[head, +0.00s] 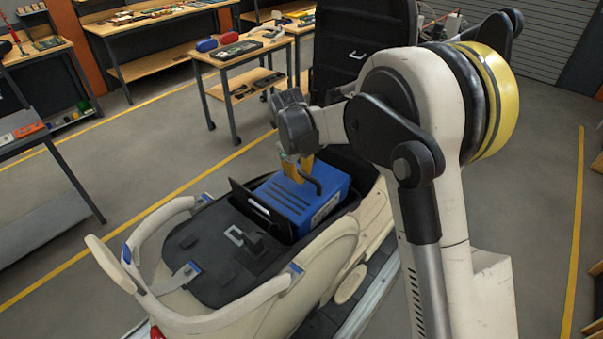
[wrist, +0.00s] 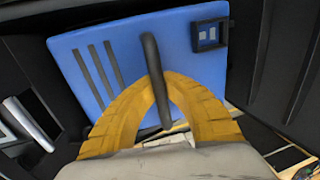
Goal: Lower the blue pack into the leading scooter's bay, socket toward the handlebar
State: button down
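The blue pack (head: 300,200) is upright and partly inside the open bay of the cream scooter (head: 325,265); its top and part of its labelled side show above the rim. I cannot tell if it touches the bay floor. My gripper (head: 297,168) is above it, its yellow fingers shut on the pack's black handle. In the wrist view my gripper (wrist: 158,88) closes around that handle from both sides. The pack's top (wrist: 100,75) has dark grooves on the left and a small socket (wrist: 208,35) on the right, away from the white latch. The handlebar is not clear.
The bay's dark walls (wrist: 270,60) flank the pack closely in the wrist view. A black deck with a white latch (head: 236,235) and cream grab rails (head: 165,225) lie left of the bay. A tall black panel (head: 345,75) stands behind. Workbenches (head: 160,20) line the back.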

notch_tip(320, 180, down, 24)
jog(key=b, duration=1.1)
jog(key=shift+r, duration=0.25)
dwell(0.6)
jog(key=shift+b, duration=0.65)
dwell(0.6)
jog(key=shift+f+b, duration=0.8)
jog(key=shift+f, duration=0.1)
dwell(0.4)
jog(key=shift+s+f+b, duration=0.15)
jog(key=shift+f+b, duration=0.8)
jog(key=shift+b, duration=0.05)
jog(key=c, duration=1.5)
grip_release()
jog(key=shift+c, duration=0.2)
notch_tip(320, 180, up, 10)
jog(key=a, duration=0.1)
jog(key=shift+s, duration=0.25)
